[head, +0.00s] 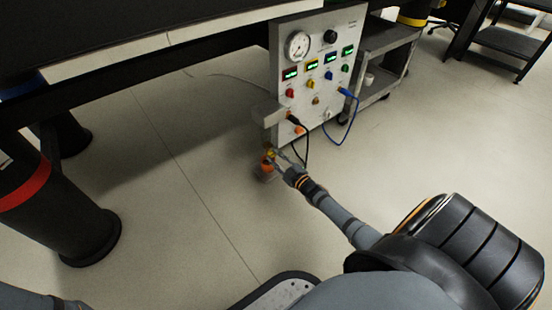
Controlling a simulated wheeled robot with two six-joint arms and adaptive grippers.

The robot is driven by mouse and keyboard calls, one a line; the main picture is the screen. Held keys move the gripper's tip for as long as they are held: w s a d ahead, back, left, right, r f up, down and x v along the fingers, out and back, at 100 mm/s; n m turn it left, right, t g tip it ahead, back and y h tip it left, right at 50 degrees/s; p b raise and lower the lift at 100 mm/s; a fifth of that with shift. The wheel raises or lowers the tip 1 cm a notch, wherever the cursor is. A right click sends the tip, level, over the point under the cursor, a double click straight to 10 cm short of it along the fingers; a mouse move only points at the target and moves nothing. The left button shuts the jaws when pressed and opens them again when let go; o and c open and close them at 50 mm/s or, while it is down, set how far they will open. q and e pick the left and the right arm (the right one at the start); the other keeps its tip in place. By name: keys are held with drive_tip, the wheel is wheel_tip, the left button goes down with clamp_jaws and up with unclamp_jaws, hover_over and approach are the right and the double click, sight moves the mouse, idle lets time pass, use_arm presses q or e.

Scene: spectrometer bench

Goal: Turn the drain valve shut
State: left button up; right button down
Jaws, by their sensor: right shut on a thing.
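The drain valve (267,163) shows as a small orange and yellow part low at the left edge of the white control panel, close to the floor. My right gripper (277,158) reaches it from the right and is shut on it, with the fingertips partly covering it. The valve is small and blurred, so I cannot tell which way its handle points. My left gripper is not in view.
The white panel (305,92) carries a gauge (298,45), lit displays and coloured knobs. Black and blue cables (352,117) hang from it. A grey cart (385,65) stands behind. A dark bench leg (70,215) stands at left. The floor between is clear.

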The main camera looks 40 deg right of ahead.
drive_tip(key=c, duration=1.1)
unclamp_jaws()
drive_tip(key=shift+s, duration=0.1)
drive_tip(key=s, duration=1.1)
drive_tip(key=shift+s+d, duration=0.4)
drive_tip(key=shift+d, duration=0.05)
